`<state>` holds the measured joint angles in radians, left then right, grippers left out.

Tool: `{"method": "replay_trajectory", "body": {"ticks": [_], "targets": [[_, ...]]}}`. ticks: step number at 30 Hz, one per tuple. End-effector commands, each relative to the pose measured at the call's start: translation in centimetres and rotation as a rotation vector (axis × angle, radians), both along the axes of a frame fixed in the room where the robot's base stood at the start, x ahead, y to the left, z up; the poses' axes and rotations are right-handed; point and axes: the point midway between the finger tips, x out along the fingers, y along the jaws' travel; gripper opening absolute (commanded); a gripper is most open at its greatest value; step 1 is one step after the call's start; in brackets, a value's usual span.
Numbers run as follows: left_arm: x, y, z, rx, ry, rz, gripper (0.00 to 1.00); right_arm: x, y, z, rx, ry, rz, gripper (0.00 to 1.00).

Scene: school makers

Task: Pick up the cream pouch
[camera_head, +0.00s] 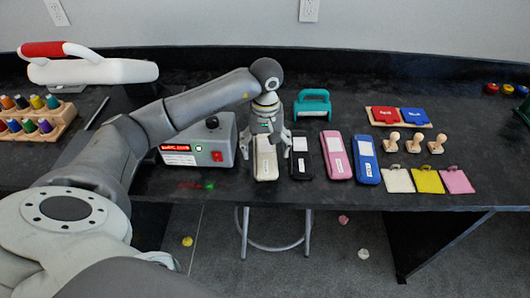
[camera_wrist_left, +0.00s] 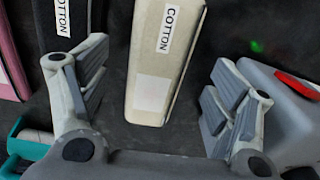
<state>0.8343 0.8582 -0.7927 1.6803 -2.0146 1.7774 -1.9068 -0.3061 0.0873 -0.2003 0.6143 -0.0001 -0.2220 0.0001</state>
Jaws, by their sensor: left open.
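The cream pouch (camera_head: 266,166) lies on the black table, the leftmost in a row with black, pink and blue pouches. In the left wrist view the cream pouch (camera_wrist_left: 165,65) has a white label reading COTTON and a second blank pale patch. My left gripper (camera_head: 265,150) is above the pouch, pointing down. In the left wrist view its two fingers are spread wide, one on each side of the pouch, with gaps and no visible contact. My right gripper is not in view.
A grey box (camera_head: 226,145) with a red display stands close left of the pouch. The black pouch (camera_head: 302,162) lies close on the right, then pink (camera_head: 337,157) and blue (camera_head: 367,160) ones. A teal punch (camera_head: 312,104) stands behind. Stamps and fabric swatches lie farther right.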

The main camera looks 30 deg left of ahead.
Motion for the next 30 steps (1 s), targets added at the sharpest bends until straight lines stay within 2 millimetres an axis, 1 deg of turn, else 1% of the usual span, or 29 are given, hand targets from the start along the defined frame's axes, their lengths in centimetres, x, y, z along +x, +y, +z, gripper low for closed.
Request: {"method": "replay_trajectory", "body": {"ticks": [1, 3, 7, 10, 16, 27, 30], "targets": [[-0.2, -0.1, -0.6, -0.001, 0.005, 0.0, 0.82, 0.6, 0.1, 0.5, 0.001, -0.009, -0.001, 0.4], [-0.4, -0.1, -1.4, -0.001, 0.004, 0.0, 0.82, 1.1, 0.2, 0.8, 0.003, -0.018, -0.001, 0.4], [-0.3, -0.2, -3.1, -0.002, 0.002, -0.001, 0.82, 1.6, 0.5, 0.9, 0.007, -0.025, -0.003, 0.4], [-0.3, -0.1, -3.5, -0.001, 0.002, 0.0, 0.82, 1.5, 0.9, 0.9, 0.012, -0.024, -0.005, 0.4], [-0.2, -0.1, -3.6, -0.001, 0.001, -0.001, 0.82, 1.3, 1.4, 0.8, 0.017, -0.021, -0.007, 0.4], [-0.2, -0.1, -3.5, -0.001, 0.001, -0.001, 0.36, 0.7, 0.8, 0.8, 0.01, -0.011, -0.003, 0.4], [-0.2, -0.1, -3.5, -0.001, 0.001, -0.001, 0.35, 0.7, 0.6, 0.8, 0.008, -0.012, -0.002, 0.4]]}}
